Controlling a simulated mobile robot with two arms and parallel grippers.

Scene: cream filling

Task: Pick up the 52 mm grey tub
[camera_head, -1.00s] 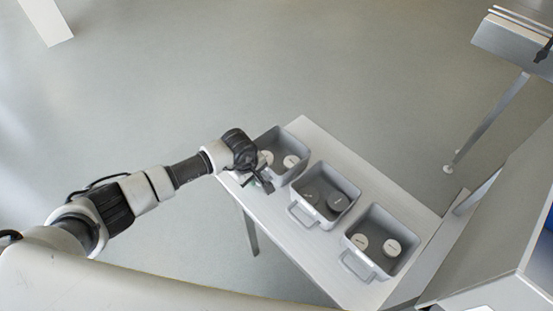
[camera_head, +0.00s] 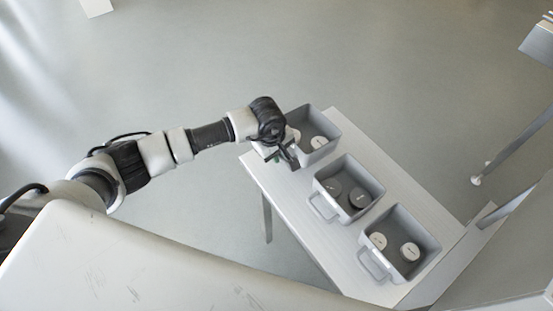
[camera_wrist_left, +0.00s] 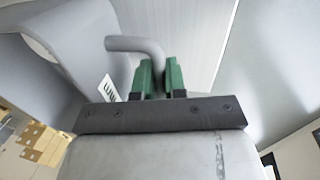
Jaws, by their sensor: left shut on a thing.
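A grey tub (camera_head: 322,122) sits at the far left end of the table, with pale round lids inside. My left gripper (camera_head: 284,157) is at its near left side and partly covers it. In the left wrist view the green fingertips (camera_wrist_left: 160,78) are shut on a grey tube-shaped handle (camera_wrist_left: 128,43). A white label (camera_wrist_left: 109,89) on the grey wall beside them shows only part of its print, so the size cannot be read. Whether the tub touches the table cannot be told. My right gripper is not in view.
Two more grey tubs with handles, a middle one (camera_head: 333,165) and a near right one (camera_head: 425,235), stand in a row on the white table (camera_head: 390,180). Each holds round lids. A metal frame leg (camera_head: 510,150) stands at the right. The floor beyond the table is clear.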

